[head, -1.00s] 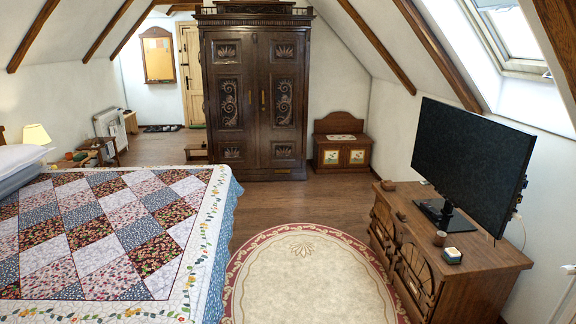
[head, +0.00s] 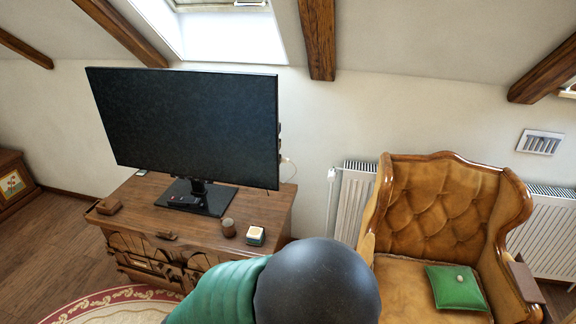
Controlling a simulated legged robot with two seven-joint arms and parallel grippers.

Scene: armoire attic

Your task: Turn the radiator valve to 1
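A white ribbed radiator (head: 352,207) stands against the wall, between the dresser and the armchair. Its right part is hidden behind the armchair, and radiator fins show again to the right of the chair. A small white valve head (head: 332,174) sits at its upper left corner, with a thin pipe running down the wall below it. The valve is too small for me to read any number or setting. Neither of my grippers shows in the head view.
A tan tufted armchair (head: 440,215) with a green cushion (head: 456,287) stands in front of the radiator. A wooden dresser (head: 145,215) carrying a television (head: 185,125) is to the left. A rug (head: 110,308) lies at lower left.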

